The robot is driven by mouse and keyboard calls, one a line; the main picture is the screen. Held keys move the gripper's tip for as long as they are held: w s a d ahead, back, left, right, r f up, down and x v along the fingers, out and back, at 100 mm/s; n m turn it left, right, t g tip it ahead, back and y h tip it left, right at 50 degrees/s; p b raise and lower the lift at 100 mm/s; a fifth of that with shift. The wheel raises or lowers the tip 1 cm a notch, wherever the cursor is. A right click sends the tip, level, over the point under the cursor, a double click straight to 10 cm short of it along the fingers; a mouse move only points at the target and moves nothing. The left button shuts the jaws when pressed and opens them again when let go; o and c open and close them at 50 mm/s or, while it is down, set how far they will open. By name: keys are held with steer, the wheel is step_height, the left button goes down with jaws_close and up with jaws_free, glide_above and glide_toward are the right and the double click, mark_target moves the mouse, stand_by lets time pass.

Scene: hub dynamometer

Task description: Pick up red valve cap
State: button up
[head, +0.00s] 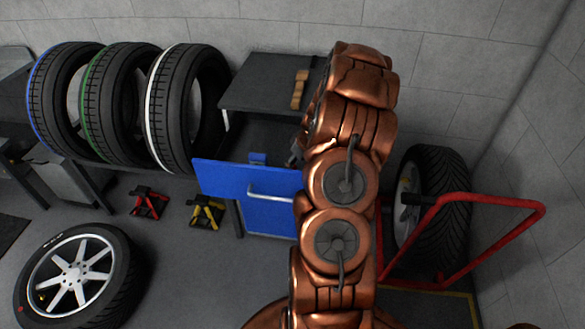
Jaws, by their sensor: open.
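I cannot make out the red valve cap for certain. A small red spot shows on the sidewall of the tyre lying on the floor at the lower left, but it is too small to identify. My copper-coloured arm rises through the middle of the view. My gripper (296,153) is mostly hidden behind the arm; only a dark part of it shows over the open blue drawer (228,180). It is open, and I see nothing held in it. The right part of the drawer's inside is hidden by my arm.
A small blue object (257,159) is in the drawer. A wooden piece (300,89) lies on the cabinet top (257,83). Several tyres (170,112) stand on a rack at left. Red (148,203) and yellow (207,211) stands sit on the floor. A red-framed wheel trolley (490,202) is at right.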

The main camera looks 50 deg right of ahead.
steer(key=shift+p+x, duration=0.5)
steer(key=shift+x, duration=1.2)
steer(key=shift+s, duration=0.1)
steer(key=c, duration=1)
steer(key=shift+r, duration=0.1)
steer(key=shift+c, duration=0.2)
